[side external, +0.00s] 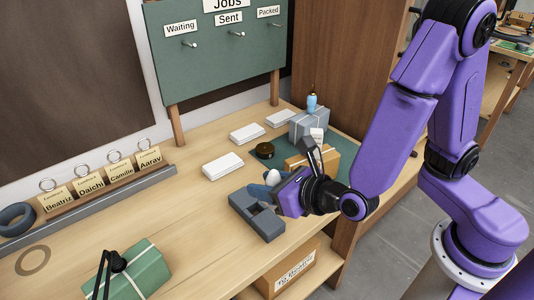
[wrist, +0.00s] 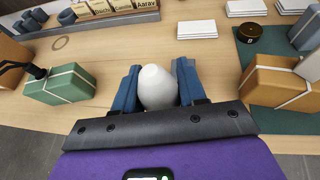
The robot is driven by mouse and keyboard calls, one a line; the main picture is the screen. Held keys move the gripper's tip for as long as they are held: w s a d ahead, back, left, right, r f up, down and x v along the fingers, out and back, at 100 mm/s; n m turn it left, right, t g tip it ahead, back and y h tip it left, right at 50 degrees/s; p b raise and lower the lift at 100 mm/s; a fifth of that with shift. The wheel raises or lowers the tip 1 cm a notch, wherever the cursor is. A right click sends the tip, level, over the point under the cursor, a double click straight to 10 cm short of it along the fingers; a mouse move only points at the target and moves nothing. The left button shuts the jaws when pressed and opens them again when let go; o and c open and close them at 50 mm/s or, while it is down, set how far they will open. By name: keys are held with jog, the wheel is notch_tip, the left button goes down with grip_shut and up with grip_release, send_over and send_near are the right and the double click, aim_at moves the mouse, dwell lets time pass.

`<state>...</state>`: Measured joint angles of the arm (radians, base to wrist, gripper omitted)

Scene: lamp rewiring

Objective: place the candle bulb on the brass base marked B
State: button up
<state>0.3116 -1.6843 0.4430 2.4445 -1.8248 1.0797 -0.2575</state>
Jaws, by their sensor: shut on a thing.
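A white, smooth, rounded candle bulb (wrist: 158,88) stands between the two blue fingers of my gripper (wrist: 158,86) in the wrist view. The gripper is shut on it, one finger on each side. In the side view the bulb (side external: 272,178) shows as a small white tip at my gripper (side external: 270,186), above the wooden bench near a grey block. I cannot make out a brass base marked B in either view.
The grey slotted block (side external: 257,215) lies close below the gripper. A green parcel (wrist: 60,84) is to the left and a brown parcel (wrist: 280,82) to the right. White card stacks (side external: 222,166) lie behind. A name-card rack (side external: 105,200) stands at the left.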

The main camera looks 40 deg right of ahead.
jog(key=w+d+m+h, duration=0.2)
jog(key=w+d, duration=0.1)
jog(key=w, duration=0.4)
jog(key=w+d+m+h, duration=0.2)
jog(key=w+d, duration=0.1)
jog(key=w, duration=0.5)
jog(key=m+h, duration=0.2)
jog(key=h, duration=0.1)
send_over(263, 145)
jog(key=shift+r+g, duration=0.3)
jog(key=shift+h, duration=0.4)
jog(key=shift+d+f, duration=0.1)
jog(key=shift+f, duration=4.85)
jog(key=shift+f, duration=0.1)
jog(key=o, duration=1)
